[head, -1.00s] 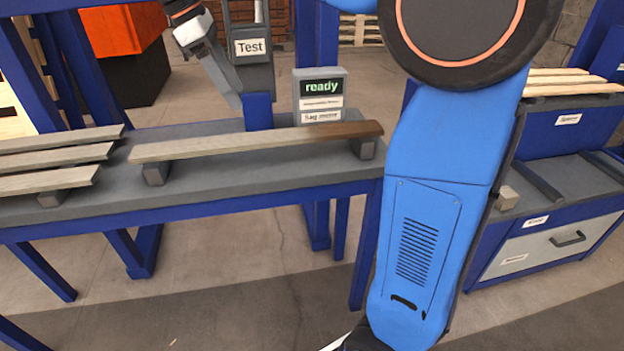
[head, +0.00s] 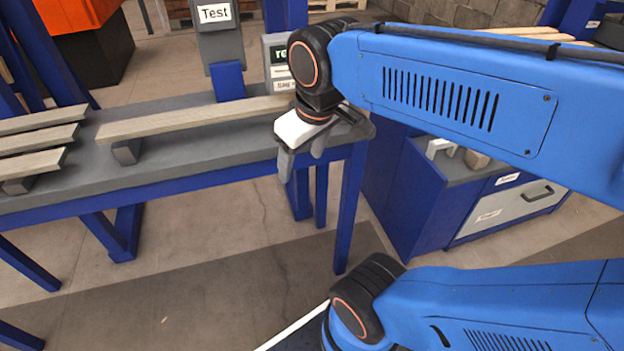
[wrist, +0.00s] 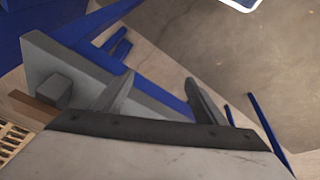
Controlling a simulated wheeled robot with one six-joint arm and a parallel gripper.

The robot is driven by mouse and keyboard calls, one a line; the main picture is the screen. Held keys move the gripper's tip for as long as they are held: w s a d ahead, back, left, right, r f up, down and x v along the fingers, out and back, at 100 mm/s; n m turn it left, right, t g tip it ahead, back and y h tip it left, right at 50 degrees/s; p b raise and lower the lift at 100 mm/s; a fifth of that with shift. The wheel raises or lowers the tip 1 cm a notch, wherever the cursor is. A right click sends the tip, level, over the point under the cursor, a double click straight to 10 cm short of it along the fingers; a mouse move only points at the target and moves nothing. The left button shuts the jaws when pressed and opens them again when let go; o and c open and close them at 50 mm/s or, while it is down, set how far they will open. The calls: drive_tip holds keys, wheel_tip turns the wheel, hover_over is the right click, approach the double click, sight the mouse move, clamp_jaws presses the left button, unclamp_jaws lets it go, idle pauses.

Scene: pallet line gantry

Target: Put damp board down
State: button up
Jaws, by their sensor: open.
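A long board (head: 190,119), pale along its visible length, lies across the grey supports on the test bench. A support block (head: 126,151) is under its left part. Its right end, which was dark brown earlier, is hidden behind my gripper in the head view. My gripper (head: 303,160) is open at the right end of the bench, fingers pointing down, with nothing seen between them. In the wrist view my gripper (wrist: 160,78) spans the bench end, and a brown board end (wrist: 34,105) shows off to the left, outside the fingers.
The test bench (head: 215,152) has several pale boards (head: 40,140) at its left. A sag meter display (head: 277,60) stands behind the board, partly hidden by my arm. A blue cabinet with a drawer (head: 500,215) stands to the right. The floor in front is clear.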

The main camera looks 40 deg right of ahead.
drive_tip(key=s+f, duration=0.1)
drive_tip(key=s+f+m, duration=0.1)
drive_tip(key=s+f+m+t, duration=0.1)
drive_tip(key=f, duration=0.1)
drive_tip(key=shift+d+f, duration=0.1)
drive_tip(key=shift+d, duration=0.1)
